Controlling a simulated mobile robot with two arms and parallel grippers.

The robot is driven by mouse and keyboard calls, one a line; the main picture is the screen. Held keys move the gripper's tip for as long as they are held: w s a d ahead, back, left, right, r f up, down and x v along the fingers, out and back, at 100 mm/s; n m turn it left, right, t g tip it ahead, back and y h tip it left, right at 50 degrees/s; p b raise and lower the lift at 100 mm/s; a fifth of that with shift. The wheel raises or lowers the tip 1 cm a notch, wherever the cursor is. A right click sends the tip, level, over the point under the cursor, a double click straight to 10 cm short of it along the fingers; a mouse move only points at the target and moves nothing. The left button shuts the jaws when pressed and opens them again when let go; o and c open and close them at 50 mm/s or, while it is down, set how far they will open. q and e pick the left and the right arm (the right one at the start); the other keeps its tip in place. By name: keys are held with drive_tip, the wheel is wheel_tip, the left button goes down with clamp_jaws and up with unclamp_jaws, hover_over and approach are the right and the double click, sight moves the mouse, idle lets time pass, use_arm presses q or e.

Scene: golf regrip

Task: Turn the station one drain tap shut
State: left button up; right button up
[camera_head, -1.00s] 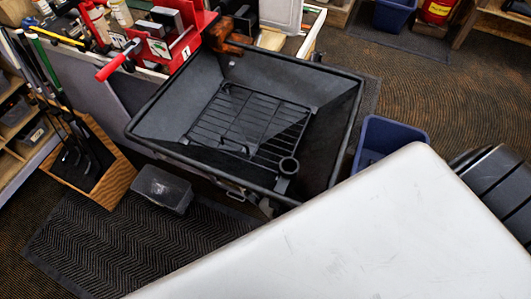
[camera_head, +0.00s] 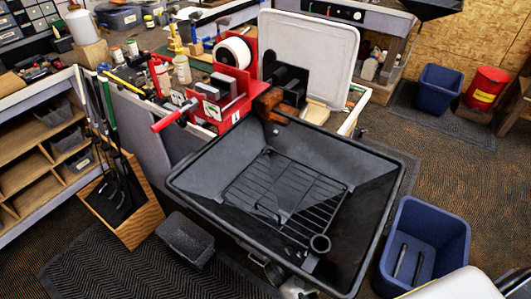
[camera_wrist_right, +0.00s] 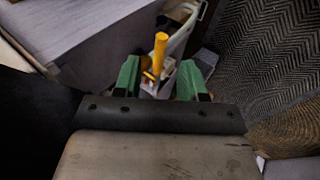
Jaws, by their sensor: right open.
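The black drain basin (camera_head: 285,127) with a wire rack (camera_head: 285,195) in it stands mid-picture in the head view. A round black fitting (camera_head: 320,243) sits at its front corner. I cannot make out a drain tap in the head view; the area under the basin is mostly hidden. In the right wrist view a yellow handle (camera_wrist_right: 160,52) stands upright above small white parts; I cannot tell if it is the tap. My right gripper (camera_wrist_right: 160,80) is open, its green fingers on either side of the handle in the picture. No contact is visible. My left gripper is not in view.
Dark mat (camera_head: 90,265) covers the floor at front left.

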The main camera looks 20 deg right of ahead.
drive_tip(key=s+f+m+g+y+b, duration=0.1)
drive_tip(key=s+f+y, duration=0.1)
drive_tip(key=s+f, duration=0.65)
drive_tip(key=s+f+g+y+b, duration=0.15)
drive_tip(key=s+f, duration=0.35)
drive_tip(key=f, duration=0.7)
drive_tip(key=s+d+f+m+g, duration=0.1)
drive_tip(key=s+d+f+m, duration=0.1)
drive_tip(key=s+f, duration=0.3)
drive_tip(key=s+d+f+m+g+b, duration=0.1)
drive_tip(key=s+f, duration=0.4)
drive_tip(key=s, duration=0.8)
drive_tip(key=shift+s+d+m, duration=0.25)
drive_tip(key=shift+d+m, duration=0.65)
drive_tip(key=shift+d, duration=0.05)
drive_tip(key=shift+y, duration=0.25)
